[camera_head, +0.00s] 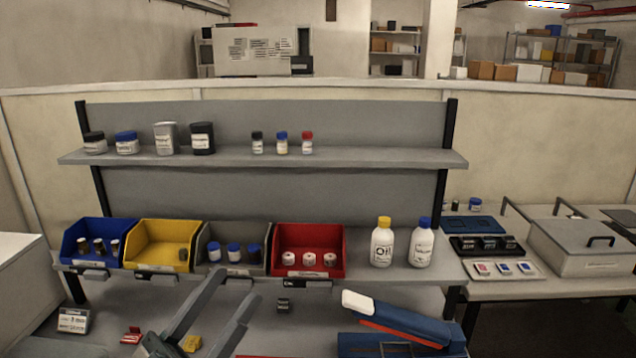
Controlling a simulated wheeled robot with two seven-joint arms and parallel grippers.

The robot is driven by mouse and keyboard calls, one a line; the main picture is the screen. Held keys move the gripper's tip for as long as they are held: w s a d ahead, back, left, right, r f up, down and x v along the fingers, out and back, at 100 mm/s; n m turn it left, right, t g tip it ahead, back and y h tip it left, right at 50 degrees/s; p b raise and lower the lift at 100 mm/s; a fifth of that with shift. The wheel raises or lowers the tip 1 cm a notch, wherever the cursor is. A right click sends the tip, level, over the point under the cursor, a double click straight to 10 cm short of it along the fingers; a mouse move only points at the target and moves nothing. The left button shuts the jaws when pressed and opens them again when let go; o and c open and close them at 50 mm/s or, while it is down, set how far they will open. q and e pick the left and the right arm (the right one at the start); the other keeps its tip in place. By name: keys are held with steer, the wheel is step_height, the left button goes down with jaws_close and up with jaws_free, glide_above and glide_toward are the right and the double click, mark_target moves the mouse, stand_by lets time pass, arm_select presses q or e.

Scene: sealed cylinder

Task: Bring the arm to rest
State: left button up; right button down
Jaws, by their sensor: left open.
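My left gripper (239,285) reaches up from the bottom edge over the lower worktop. Its two long grey fingers are spread apart with nothing between the tips. The fingertips are in front of the grey bin (216,262) and the red bin. A small dark block (283,305) lies on the worktop, right of the fingertips and apart from them. A small yellow piece (191,343) shows close beside the base of the fingers. My right gripper is not in view.
A blue device with a white-tipped raised lever (395,318) stands at the lower right. Blue, yellow and red bins (310,276) line the middle shelf, with two white bottles (382,245) beside them. The upper shelf (350,157) holds several jars. A small labelled box (73,320) stands at left.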

arm_select(q)
steer(key=a+f+n+g+y, duration=0.1)
steer(key=a+f+n+y, duration=0.3)
steer(key=f+y, duration=0.3)
steer(key=w+a+f+n+g+y, duration=0.1)
steer(key=a+f+n+y, duration=0.3)
steer(key=f, duration=0.5)
steer(key=a+f+n+g+y, duration=0.1)
steer(key=a+f+n+y, duration=0.25)
steer(key=f+y, duration=0.4)
steer(key=s+d+f+m+g+h, duration=0.2)
steer(key=s+f+m+g, duration=0.3)
steer(key=s+f+g, duration=1.25)
steer(key=s+f+t+b, duration=0.15)
steer(key=s+f, duration=0.25)
steer(key=f, duration=1.3)
steer(key=s+f+t+b, duration=0.1)
steer(key=s+f+t, duration=0.2)
steer(key=f, duration=1.4)
steer(key=s+a+f+g+b, duration=0.1)
steer(key=s+a+f+b, duration=0.1)
steer(key=s+f, duration=1.6)
step_height(320, 180, down, 2)
steer(key=shift+s+a+f+g, duration=0.1)
steer(key=shift+s+a+g, duration=0.15)
steer(key=shift+a+g, duration=0.25)
